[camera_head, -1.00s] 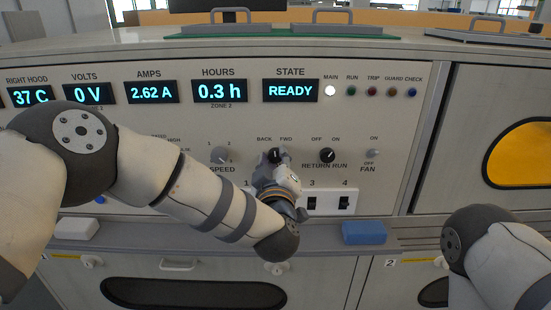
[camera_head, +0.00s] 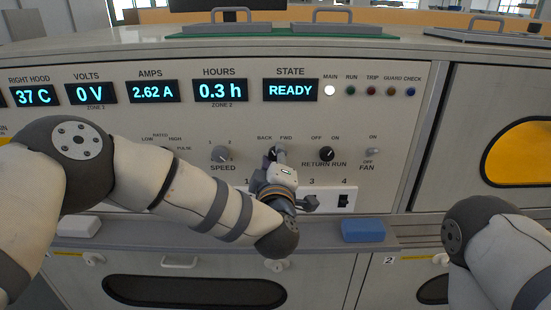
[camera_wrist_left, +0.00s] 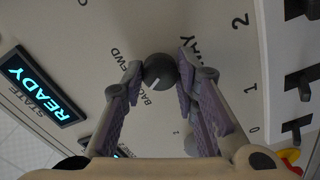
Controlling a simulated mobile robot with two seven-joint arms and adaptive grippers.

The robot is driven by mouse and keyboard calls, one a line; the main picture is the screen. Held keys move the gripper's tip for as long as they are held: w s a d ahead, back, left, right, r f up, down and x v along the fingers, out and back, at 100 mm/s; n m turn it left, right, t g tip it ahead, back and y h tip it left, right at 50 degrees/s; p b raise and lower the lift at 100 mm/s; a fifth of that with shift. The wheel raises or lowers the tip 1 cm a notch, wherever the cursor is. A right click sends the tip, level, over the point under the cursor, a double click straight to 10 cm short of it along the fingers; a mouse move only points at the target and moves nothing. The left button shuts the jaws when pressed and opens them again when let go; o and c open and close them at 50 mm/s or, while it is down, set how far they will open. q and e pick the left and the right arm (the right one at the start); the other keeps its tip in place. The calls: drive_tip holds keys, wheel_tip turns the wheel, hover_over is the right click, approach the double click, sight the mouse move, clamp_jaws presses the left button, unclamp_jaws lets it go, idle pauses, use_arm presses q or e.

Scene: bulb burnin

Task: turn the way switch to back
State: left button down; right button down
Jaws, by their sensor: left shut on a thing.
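The way switch is a dark round knob (camera_head: 273,154) below the BACK and FWD labels on the grey panel (camera_head: 300,125). In the left wrist view, the knob (camera_wrist_left: 160,70) sits between my left gripper's (camera_wrist_left: 162,64) two fingertips. A white pointer line on it faces the BACK label. In the head view, my left gripper (camera_head: 279,158) is shut on the knob and covers part of it. My right arm shows at the lower right, but its gripper is out of view.
Right of the knob are the RETURN RUN knob (camera_head: 326,154) and the FAN switch (camera_head: 372,153); the SPEED knob (camera_head: 221,154) is on the left. A blue block (camera_head: 363,230) rests on the ledge. The STATE display (camera_head: 290,90) reads READY.

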use_arm(q)
drive_tip(key=c, duration=1.2)
unclamp_jaws()
drive_tip(key=shift+c, duration=0.2)
drive_tip(key=shift+s, duration=0.15)
drive_tip(key=s, duration=1.1)
drive_tip(key=shift+s, duration=0.4)
